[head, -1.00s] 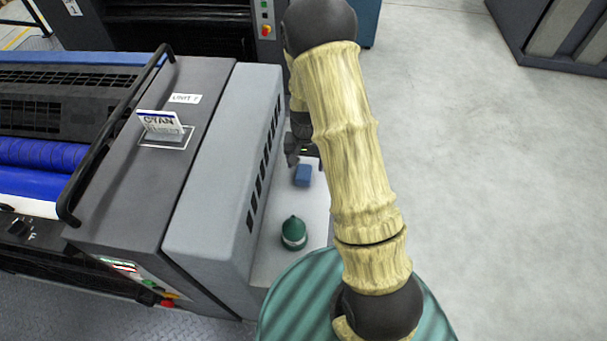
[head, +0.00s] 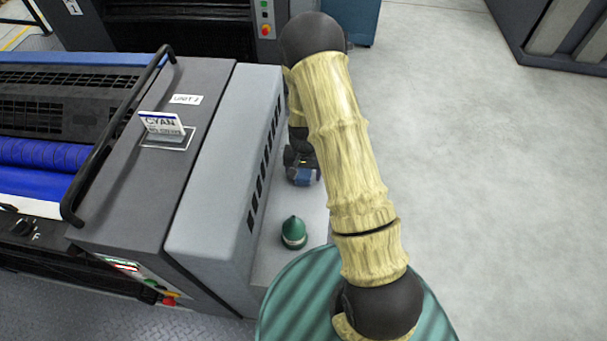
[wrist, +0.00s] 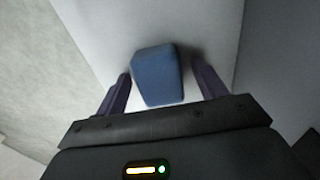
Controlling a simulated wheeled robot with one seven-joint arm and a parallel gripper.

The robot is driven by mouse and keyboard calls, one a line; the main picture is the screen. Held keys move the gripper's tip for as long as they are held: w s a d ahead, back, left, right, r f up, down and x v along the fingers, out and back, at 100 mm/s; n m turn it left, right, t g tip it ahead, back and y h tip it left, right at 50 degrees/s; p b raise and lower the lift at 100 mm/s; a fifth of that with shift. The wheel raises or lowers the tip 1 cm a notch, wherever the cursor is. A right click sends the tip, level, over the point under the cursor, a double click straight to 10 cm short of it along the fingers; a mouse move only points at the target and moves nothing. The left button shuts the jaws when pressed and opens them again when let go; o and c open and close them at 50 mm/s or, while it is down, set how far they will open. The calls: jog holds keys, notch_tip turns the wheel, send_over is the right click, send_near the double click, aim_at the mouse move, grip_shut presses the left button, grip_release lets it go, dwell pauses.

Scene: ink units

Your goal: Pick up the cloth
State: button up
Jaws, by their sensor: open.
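The cloth (head: 304,178) is a small blue block-like bundle on the light grey ledge beside the press unit. It also shows in the wrist view (wrist: 157,75), lying between and just beyond the finger ends. My gripper (wrist: 163,82) is open, with one finger on each side of the cloth and a gap on both sides. In the head view my gripper (head: 303,165) is right over the cloth and hides part of it.
A green bottle with a pointed top (head: 294,232) stands on the ledge (head: 310,215) nearer to me. The grey press housing (head: 225,150) rises as a wall left of the ledge. A CYAN sign (head: 162,123) stands on the unit. Open floor (head: 480,180) lies to the right.

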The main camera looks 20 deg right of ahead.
aim_at(303, 172)
jog(key=c, duration=1.1)
jog(key=shift+o, duration=0.2)
notch_tip(303, 172, up, 10)
jog(key=shift+r+b, duration=0.1)
jog(key=shift+b, duration=0.45)
jog(key=o, duration=0.4)
jog(key=c, duration=0.3)
